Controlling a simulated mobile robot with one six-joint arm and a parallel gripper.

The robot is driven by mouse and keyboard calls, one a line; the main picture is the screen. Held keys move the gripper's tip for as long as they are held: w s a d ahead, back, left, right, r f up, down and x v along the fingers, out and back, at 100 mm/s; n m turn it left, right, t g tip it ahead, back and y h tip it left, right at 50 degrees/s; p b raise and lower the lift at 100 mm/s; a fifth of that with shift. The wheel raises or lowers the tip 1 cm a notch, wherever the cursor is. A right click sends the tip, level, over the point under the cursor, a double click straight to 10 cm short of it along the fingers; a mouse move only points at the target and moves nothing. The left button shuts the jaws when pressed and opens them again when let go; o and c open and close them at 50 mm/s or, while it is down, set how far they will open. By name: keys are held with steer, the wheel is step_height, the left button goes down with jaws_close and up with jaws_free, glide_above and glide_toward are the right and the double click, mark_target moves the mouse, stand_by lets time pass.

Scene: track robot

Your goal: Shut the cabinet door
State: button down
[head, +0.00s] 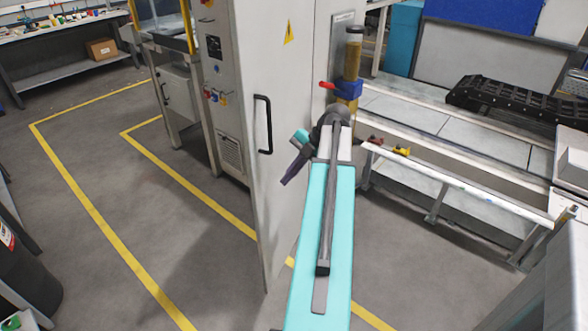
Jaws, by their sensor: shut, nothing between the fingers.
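The cabinet door (283,85) is a tall, pale grey panel with a black bar handle (269,124) and a yellow warning sticker. It stands open, its near lower corner reaching out over the floor. My gripper (286,180) is small and dark in this view, at the end of my turquoise arm. It is shut and empty, in front of the door face, to the right of and below the handle. I cannot tell whether it touches the door. The cabinet's inside is not visible.
A grey control cabinet (205,95) with buttons stands left of the door. A low conveyor-like bench (440,120) runs along the right, with a yellow-brown cylinder (352,55) near the door. A workbench is at the back left.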

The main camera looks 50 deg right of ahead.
mark_target(260, 195)
steer(key=shift+w+a+f+p, duration=0.25)
steer(key=shift+w+a+f, duration=0.3)
steer(key=shift+w, duration=0.35)
steer(key=shift+w+a+f+p, duration=0.3)
steer(key=shift+w+a+f, duration=0.25)
steer(key=shift+w, duration=0.4)
steer(key=shift+w+a+f+p, duration=0.25)
steer(key=shift+w+a+f, duration=0.15)
steer(key=shift+w+f, duration=0.4)
steer(key=shift+w+r, duration=0.1)
steer(key=shift+r, duration=0.05)
